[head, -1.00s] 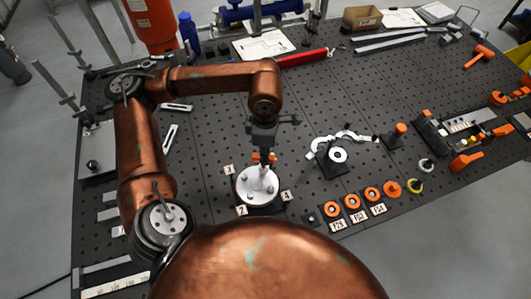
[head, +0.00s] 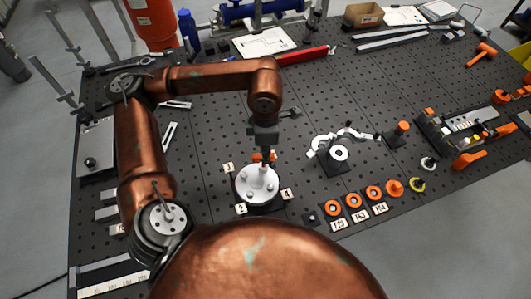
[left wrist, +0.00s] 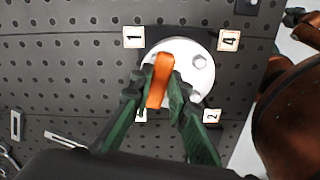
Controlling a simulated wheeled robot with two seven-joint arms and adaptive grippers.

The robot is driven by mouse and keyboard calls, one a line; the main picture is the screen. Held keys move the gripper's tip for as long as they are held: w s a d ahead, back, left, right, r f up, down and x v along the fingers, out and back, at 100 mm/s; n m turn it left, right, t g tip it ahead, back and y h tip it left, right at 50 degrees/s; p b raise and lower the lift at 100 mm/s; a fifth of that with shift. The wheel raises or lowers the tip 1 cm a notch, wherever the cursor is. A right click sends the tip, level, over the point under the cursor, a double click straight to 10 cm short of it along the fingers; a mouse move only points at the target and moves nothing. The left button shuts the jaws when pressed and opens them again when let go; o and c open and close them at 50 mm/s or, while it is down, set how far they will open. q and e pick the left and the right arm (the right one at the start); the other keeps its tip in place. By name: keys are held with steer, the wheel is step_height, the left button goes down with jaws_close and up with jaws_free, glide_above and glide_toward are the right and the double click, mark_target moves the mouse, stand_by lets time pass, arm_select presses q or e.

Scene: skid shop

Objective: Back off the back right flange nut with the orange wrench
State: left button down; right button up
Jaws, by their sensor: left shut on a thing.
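The white round flange (head: 245,188) stands on a dark base near the front middle of the board. It also shows in the left wrist view (left wrist: 203,78), with number cards around it. My left gripper (head: 264,158) is above its back part, pointing down, its green fingers (left wrist: 160,88) shut on the orange wrench (left wrist: 160,72). The wrench's orange also shows in the head view (head: 258,156). Its far end lies over the flange near card 1 (left wrist: 133,37); the back right nut there is hidden. A bare nut (left wrist: 200,62) shows near card 4 (left wrist: 229,40). My right gripper is not in view.
To the right stand a black block with a white ring (head: 338,153) and a curved silver tool (head: 345,134). Orange rings (head: 353,200) with cards line the front edge. An orange-topped post (head: 402,128) and a tray (head: 450,138) stand farther right.

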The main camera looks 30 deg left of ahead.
arm_select(q)
steer(key=shift+f+n, duration=0.1)
steer(key=shift+n, duration=0.4)
steer(key=shift+w+n, duration=0.1)
steer(key=shift+n, duration=1.6)
steer(key=n, duration=0.3)
steer(key=shift+a+b, duration=0.15)
steer(key=shift+b, duration=0.25)
